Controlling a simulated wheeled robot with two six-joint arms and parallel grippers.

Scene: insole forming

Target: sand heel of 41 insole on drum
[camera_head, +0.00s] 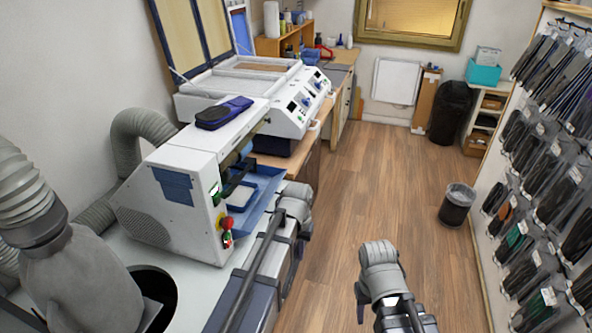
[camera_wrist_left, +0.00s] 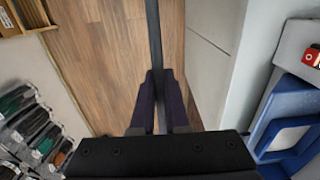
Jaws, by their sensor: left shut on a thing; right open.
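My left gripper (camera_wrist_left: 164,105) is shut on a thin dark strip (camera_wrist_left: 154,40), seen edge-on in the left wrist view. It looks like an insole; its size mark and heel cannot be made out. In the head view the left wrist (camera_head: 293,203) is just right of the white sanding machine (camera_head: 180,205); its fingers are hidden there. The drum area (camera_head: 240,158) is in the machine's right side, above a blue tray (camera_head: 262,185), partly in shadow. The strip is apart from the machine. My right gripper (camera_head: 378,262) is open, over the floor; its fingers barely show.
A white forming press (camera_head: 260,90) with raised lid stands behind. A waste bin (camera_head: 457,205) stands on the floor, and a rack of insoles (camera_head: 545,150) lines the right wall. The middle floor is free.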

